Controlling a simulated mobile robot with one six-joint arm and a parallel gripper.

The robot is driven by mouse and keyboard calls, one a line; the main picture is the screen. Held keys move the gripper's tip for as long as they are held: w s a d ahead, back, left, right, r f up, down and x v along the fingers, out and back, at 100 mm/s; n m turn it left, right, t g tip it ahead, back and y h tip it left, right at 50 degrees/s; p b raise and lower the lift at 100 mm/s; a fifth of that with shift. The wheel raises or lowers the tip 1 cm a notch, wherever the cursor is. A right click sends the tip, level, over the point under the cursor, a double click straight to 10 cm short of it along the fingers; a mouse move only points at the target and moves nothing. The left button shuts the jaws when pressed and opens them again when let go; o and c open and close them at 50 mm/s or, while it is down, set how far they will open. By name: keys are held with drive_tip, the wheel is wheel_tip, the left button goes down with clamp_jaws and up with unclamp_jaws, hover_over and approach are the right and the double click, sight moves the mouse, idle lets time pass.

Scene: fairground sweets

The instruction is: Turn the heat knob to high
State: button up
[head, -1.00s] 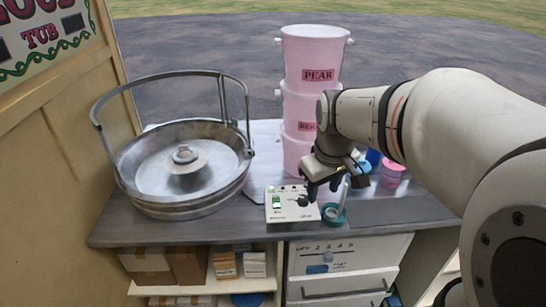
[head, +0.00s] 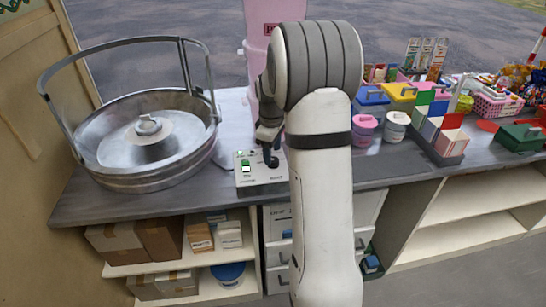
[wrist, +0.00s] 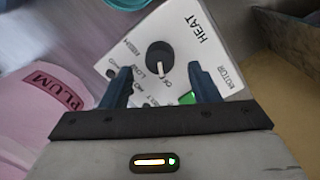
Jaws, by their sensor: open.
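The control box (head: 246,181) is a white panel at the front edge of the counter, with a lit green switch (head: 246,168). In the wrist view, the panel (wrist: 205,55) carries the word HEAT and a round black knob (wrist: 158,54) with a white pointer line. The pointer points toward the bottom of the wrist view, near small lettering that is hard to read. My gripper (wrist: 160,72) is open, with one dark blue finger on each side of the knob. I cannot tell whether they touch it. In the head view, my gripper (head: 269,150) is above the box, and my arm hides its right part.
A large metal tub (head: 135,183) stands left of the box. Small tubs (head: 364,134) and coloured boxes (head: 445,140) stand to the right.

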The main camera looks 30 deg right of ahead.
sight(273, 160)
drive_tip(key=shift+d+f, duration=0.15)
drive_tip(key=shift+f, duration=1.4)
drive_tip(key=shift+c, duration=0.2)
drive_tip(key=c, duration=0.9)
